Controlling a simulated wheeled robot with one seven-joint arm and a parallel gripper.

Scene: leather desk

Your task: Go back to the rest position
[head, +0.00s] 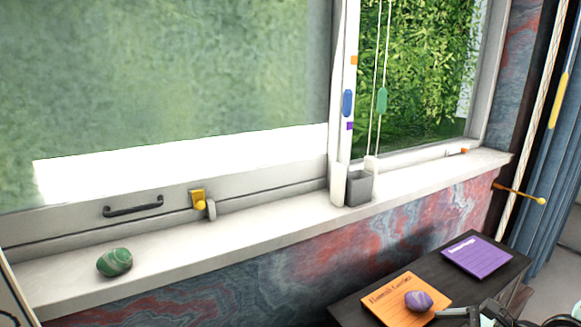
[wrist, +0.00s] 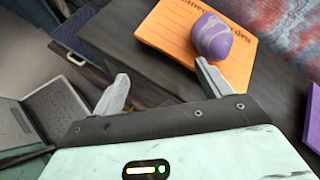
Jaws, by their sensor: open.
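My gripper (wrist: 161,82) is open, with its two pale fingers spread apart and nothing between them. In the head view only part of my gripper (head: 466,314) shows at the bottom right edge. A purple striped stone (wrist: 212,38) lies on an orange card (wrist: 170,22) with dark writing, just beyond the right fingertip. In the head view the purple stone (head: 418,300) and orange card (head: 385,298) are on the dark desk (head: 440,264), left of my gripper. I cannot tell whether the right finger touches the stone.
A purple card (head: 477,256) lies farther back on the desk. A green striped stone (head: 115,262) sits on the white windowsill (head: 260,226). A grey cup (head: 358,188) stands on the sill. A yellow knob (head: 541,201) sticks out at the right. A grey laptop-like object (wrist: 45,115) shows left of my gripper.

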